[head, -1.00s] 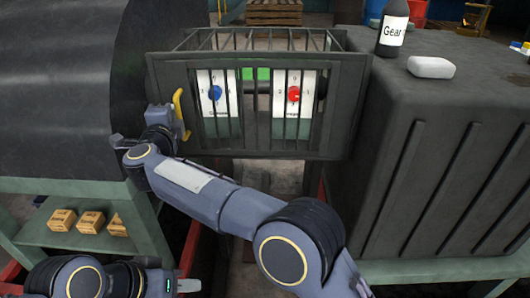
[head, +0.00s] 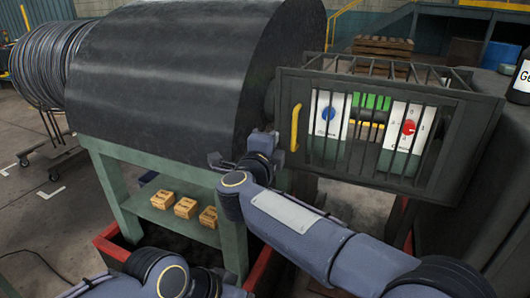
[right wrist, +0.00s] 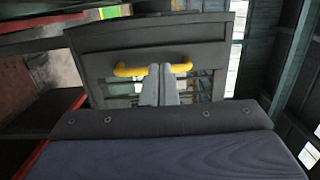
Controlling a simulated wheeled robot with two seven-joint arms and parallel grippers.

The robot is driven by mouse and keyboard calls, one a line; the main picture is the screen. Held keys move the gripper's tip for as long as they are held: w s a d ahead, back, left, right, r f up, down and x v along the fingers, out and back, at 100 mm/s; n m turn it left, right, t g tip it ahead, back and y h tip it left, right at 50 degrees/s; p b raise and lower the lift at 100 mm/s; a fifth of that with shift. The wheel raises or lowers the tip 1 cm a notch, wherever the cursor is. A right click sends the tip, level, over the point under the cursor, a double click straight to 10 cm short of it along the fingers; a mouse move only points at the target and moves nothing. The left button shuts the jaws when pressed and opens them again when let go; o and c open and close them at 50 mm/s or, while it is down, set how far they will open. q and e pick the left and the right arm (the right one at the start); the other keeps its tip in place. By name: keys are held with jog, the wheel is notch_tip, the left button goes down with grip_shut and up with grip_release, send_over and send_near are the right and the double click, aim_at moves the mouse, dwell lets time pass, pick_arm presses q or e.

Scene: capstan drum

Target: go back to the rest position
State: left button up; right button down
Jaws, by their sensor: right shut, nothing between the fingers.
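My right gripper (head: 214,160) is at the left of the barred cage (head: 465,150), in front of the dark drum (head: 170,75). Its fingers are shut and empty. In the right wrist view the fingers (right wrist: 159,85) overlap the yellow handle (right wrist: 125,70) in the picture; I cannot tell whether they touch it. In the head view the handle (head: 295,128) stands to the right of the gripper, apart from its fingertips. My left arm lies along the bottom edge. Its gripper (head: 238,292) is mostly cut off, and its fingers cannot be made out.
Behind the bars are panels with a blue knob (head: 328,114) and a red knob (head: 408,127). Several small boxes (head: 186,207) lie on the green stand's shelf. A coil (head: 40,65) stands at the far left. Open floor (head: 40,230) shows at the lower left.

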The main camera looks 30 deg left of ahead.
jog(key=w+d+r+n+y+p, duration=0.2)
jog(key=d+r+n+y, duration=0.25)
jog(key=d+r, duration=0.75)
jog(key=s+d+f+n+g+p, duration=0.1)
jog(key=s+d+n+g, duration=0.15)
jog(key=d, duration=0.65)
jog(key=s+d+n+g+p, duration=0.1)
jog(key=d+n, duration=0.3)
jog(key=d, duration=0.5)
jog(key=s+d+f+n+g+h+p, duration=0.1)
jog(key=s+d+f+g, duration=0.1)
jog(key=s+d+f, duration=0.4)
jog(key=s+d+f+n+g+h+p, duration=0.1)
jog(key=s+d+f+g, duration=0.2)
jog(key=d, duration=0.5)
jog(key=s+d+f+g+h+p, duration=0.1)
jog(key=s+d+f, duration=0.3)
jog(key=s+f, duration=0.2)
jog(key=s+d+f+g+h+p, duration=0.1)
jog(key=s+d+f, duration=0.3)
jog(key=s, duration=0.7)
notch_tip(320, 180, down, 3)
jog(key=shift+s+r+g+h, duration=0.2)
jog(key=shift+g+h, duration=0.35)
jog(key=shift+g, duration=0.1)
